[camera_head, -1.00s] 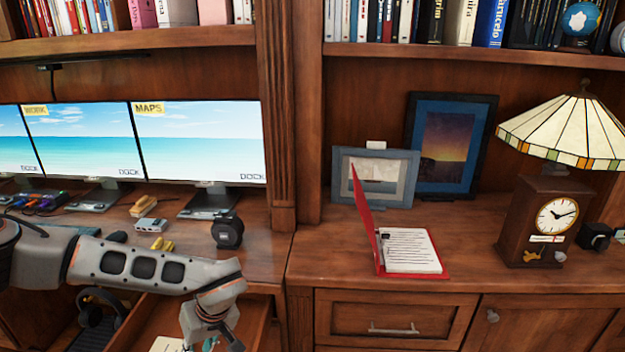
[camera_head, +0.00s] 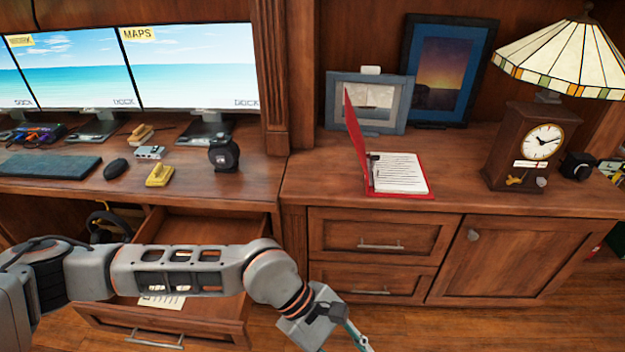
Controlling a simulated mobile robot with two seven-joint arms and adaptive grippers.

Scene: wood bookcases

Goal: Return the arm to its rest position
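My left arm reaches in from the left, low across the front of an open desk drawer (camera_head: 200,228). Its gripper (camera_head: 342,325) is at the bottom edge of the picture, right of the drawer and in front of the right cabinet. A thin teal and grey part shows at its end, but the fingertips are cut off, so I cannot tell whether it is open or shut. My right gripper is not in view.
The drawer holds a paper (camera_head: 163,298), partly hidden by my arm. The desk holds monitors (camera_head: 190,65), a keyboard (camera_head: 50,166) and a yellow stapler (camera_head: 160,175). A red binder (camera_head: 400,175), picture frames (camera_head: 437,65), clock (camera_head: 530,150) and lamp (camera_head: 565,60) stand right.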

